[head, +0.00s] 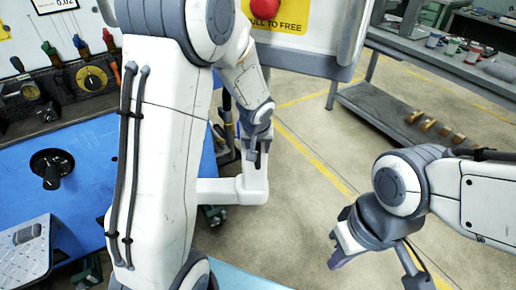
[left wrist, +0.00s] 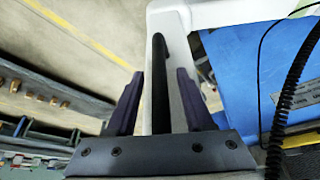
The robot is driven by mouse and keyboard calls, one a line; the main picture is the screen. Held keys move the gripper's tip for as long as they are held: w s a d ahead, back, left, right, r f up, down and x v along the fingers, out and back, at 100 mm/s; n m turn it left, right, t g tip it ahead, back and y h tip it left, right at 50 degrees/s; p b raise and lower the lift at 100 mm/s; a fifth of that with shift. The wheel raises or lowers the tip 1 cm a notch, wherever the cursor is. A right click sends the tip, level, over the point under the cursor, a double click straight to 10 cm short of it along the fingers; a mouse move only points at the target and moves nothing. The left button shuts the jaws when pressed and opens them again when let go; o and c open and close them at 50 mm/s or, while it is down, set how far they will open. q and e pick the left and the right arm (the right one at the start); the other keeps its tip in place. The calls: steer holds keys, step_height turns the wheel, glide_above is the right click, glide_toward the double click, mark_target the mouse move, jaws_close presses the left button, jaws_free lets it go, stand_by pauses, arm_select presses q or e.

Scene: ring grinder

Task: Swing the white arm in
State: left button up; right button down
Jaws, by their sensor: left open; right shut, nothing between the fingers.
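The white arm (head: 235,190) is an L-shaped white piece beside the blue bench, low in the middle of the head view. In the left wrist view the white arm (left wrist: 172,28) fills the top middle, with a black upright handle (left wrist: 160,85) in front of it. My left gripper (head: 257,152) is over the end of the white arm. In the left wrist view my left gripper (left wrist: 160,90) is open, one finger on each side of the handle; contact cannot be told. My right gripper (head: 345,257) is shut and empty, out over the floor at right.
The blue bench (head: 95,165) with a black knob (head: 52,170) and a metal plate (head: 28,250) is at left. A panel with a red button (head: 265,8) stands at the back. A grey shelf (head: 400,118) with brass parts is at right. Open floor lies between.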

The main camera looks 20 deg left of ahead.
arm_select(q)
jaws_close()
stand_by(1.4)
